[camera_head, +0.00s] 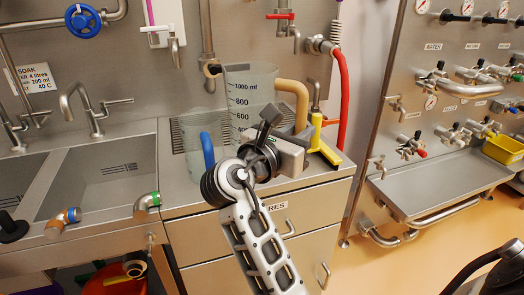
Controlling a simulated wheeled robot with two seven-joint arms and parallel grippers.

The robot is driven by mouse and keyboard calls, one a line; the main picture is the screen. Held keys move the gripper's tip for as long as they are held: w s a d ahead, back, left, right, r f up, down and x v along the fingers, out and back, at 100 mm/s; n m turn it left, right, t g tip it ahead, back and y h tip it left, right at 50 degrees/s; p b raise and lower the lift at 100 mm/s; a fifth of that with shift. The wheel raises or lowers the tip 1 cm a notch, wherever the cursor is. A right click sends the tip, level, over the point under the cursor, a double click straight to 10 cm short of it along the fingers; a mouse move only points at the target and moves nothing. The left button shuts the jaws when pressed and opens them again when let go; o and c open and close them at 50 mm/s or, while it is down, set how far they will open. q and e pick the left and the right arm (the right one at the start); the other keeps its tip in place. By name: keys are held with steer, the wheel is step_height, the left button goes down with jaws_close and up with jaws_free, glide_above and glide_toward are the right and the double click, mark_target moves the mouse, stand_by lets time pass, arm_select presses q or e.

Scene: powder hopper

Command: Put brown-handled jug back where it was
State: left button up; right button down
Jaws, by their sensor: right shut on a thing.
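The brown-handled jug (250,88) is a large clear measuring jug with a printed scale and a tan handle (297,97). It is upright at the back of the steel counter, right of the sink. My right gripper (281,135) is in front of it, shut on its handle; the fingers and the lower part of the handle are partly hidden. The jug's base is hidden behind my gripper and wrist, so I cannot tell whether it touches the counter. My left gripper is not in view.
A smaller clear jug with a blue handle (208,149) stands close on the left. A yellow squeegee-like tool (318,132) and a red hose (343,95) are close on the right. Sinks (110,178) lie left; a valve panel with a steel trough (440,185) stands right.

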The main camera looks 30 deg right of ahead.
steer(key=w+d+f, duration=0.2)
steer(key=d+f, duration=0.1)
steer(key=w+d+f, duration=0.3)
steer(key=d, duration=0.1)
steer(key=w+d+f, duration=0.2)
steer(key=d, duration=0.1)
steer(key=shift+w+d+f+b, duration=0.15)
steer(key=shift+w+f+b, duration=0.2)
steer(key=shift+f+b, duration=0.05)
steer(key=shift+w+d+f, duration=0.1)
steer(key=shift+w+f, duration=0.05)
steer(key=f, duration=0.3)
steer(key=shift+w+d, duration=0.15)
steer(key=shift+d, duration=0.05)
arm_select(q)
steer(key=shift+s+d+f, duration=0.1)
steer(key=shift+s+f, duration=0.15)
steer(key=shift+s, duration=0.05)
arm_select(e)
steer(key=shift+f, duration=0.3)
steer(key=shift+f, duration=0.15)
steer(key=c, duration=1.3)
jaws_free()
